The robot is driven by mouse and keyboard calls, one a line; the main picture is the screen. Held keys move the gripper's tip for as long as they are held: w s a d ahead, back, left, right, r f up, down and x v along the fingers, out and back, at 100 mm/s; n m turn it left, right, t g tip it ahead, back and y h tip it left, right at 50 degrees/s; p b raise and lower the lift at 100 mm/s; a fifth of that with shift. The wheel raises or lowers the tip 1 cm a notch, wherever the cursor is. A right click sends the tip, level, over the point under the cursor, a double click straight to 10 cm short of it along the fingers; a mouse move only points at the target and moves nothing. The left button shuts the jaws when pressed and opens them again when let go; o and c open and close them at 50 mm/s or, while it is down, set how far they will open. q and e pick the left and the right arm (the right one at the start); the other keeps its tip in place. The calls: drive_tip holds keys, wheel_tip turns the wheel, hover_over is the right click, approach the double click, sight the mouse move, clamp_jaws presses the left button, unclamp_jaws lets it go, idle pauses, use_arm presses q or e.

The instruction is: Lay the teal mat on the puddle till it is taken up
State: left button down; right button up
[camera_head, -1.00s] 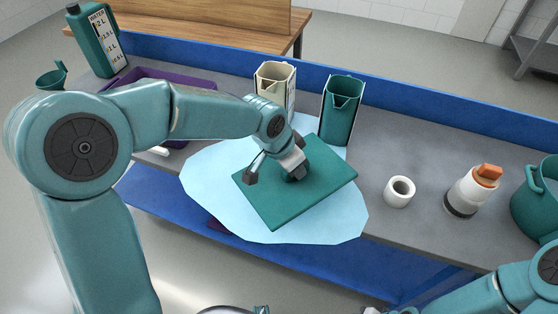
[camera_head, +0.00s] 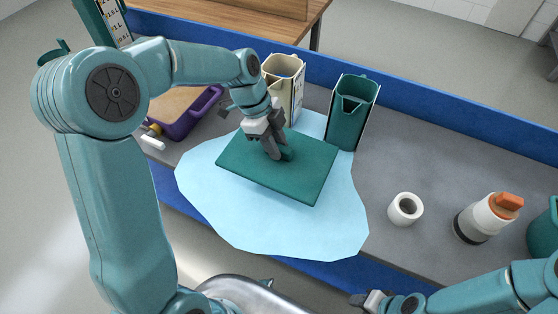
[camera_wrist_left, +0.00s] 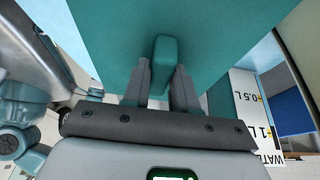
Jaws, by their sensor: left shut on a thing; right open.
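The teal mat (camera_head: 305,172) is a flat square with a raised grip block on top; the block (camera_wrist_left: 163,62) shows between the fingers in the left wrist view. My left gripper (camera_head: 283,155) is shut on this block. The mat is over the light blue puddle (camera_head: 225,203), which spreads across the bench and past its front edge. Whether the mat touches the puddle or hangs just above it I cannot tell. My right gripper (camera_head: 366,300) is open and empty at the bottom of the head view, apart from the mat.
A cream jug (camera_head: 284,85) and a teal jug (camera_head: 351,110) stand behind the puddle. A purple tray (camera_head: 190,118) is at the left. A white roll (camera_head: 405,209) and a white bottle with an orange cap (camera_head: 487,217) stand to the right on the grey bench (camera_head: 440,175).

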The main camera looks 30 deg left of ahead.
sight(276, 161)
use_arm(q)
drive_tip(key=shift+s+f, duration=0.15)
drive_tip(key=shift+f, duration=3.05)
drive_tip(key=shift+d, duration=0.1)
drive_tip(key=c, duration=0.9)
unclamp_jaws()
drive_tip(key=shift+r, duration=0.1)
drive_tip(key=v, duration=1.2)
